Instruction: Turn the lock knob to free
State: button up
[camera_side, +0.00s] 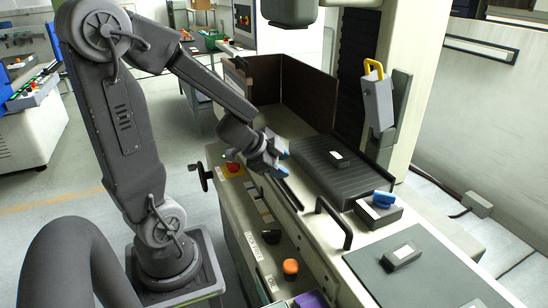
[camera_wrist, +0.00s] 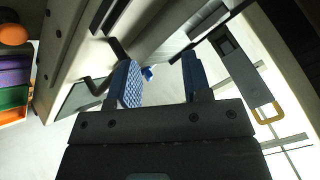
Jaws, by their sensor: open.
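My gripper (camera_side: 282,164) is open and empty, its blue-padded fingers above the front edge of the machine bed in the side view. The fingers also show in the wrist view (camera_wrist: 160,82), spread apart. A dark round knob (camera_side: 270,237) sits on the front ledge beside a white label (camera_side: 252,243) that seems to include the word LOCK; its setting is too small to tell. My gripper is well behind and above this knob, not touching it. A blue knob (camera_side: 384,198) stands on a dark box to the right; a small blue patch shows between the fingers in the wrist view.
An orange knob (camera_side: 290,267) is nearer the camera on the ledge; it also shows in the wrist view (camera_wrist: 12,34). A red button (camera_side: 232,168) sits farther back. A black bar handle (camera_side: 334,222) rises beside the ledge. A yellow-handled grey unit (camera_side: 377,100) hangs on the column.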

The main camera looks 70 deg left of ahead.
notch_tip(320, 180, up, 7)
jog(key=d+n+t+y, duration=0.1)
jog(key=d+n+y, duration=0.1)
jog(key=n+y, duration=0.25)
jog(key=s+d+r+n+g+h, duration=0.2)
jog(key=s+d+n+g, duration=0.1)
jog(key=s+d, duration=0.3)
jog(key=shift+s+d+r, duration=0.25)
jog(key=shift+d, duration=1.15)
jog(key=m+g+h, duration=0.3)
jog(key=m+g, duration=0.2)
jog(key=g, duration=0.2)
send_over(269, 231)
notch_tip(269, 231, down, 16)
jog(key=r, duration=0.1)
notch_tip(269, 231, down, 14)
jog(key=shift+f, duration=0.1)
